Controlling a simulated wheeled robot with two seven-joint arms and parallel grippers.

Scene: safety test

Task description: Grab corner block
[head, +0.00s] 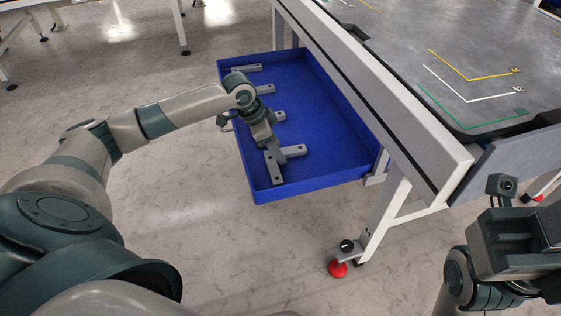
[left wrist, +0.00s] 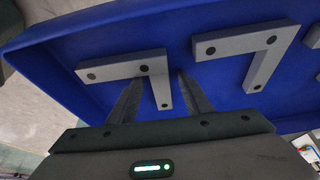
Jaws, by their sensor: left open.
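Several grey L-shaped corner blocks with dark holes lie in a blue tray (head: 330,165). My left gripper (head: 272,152) points down over the nearest corner block (head: 293,151), at the tray's near end. In the left wrist view, my left gripper (left wrist: 158,80) is open, with one dark finger on each side of one leg of that corner block (left wrist: 125,67). I cannot tell whether the fingers touch it. My right gripper (head: 515,245) is partly in the head view at the lower right; its fingers do not show clearly.
A second corner block (left wrist: 247,45) lies beside the first, and more blocks lie farther back in the tray. The tray's raised walls surround them. A grey-topped table (head: 440,60) with coloured corner markings stands to the right, above the tray's edge. Its white leg (head: 385,215) has a red foot.

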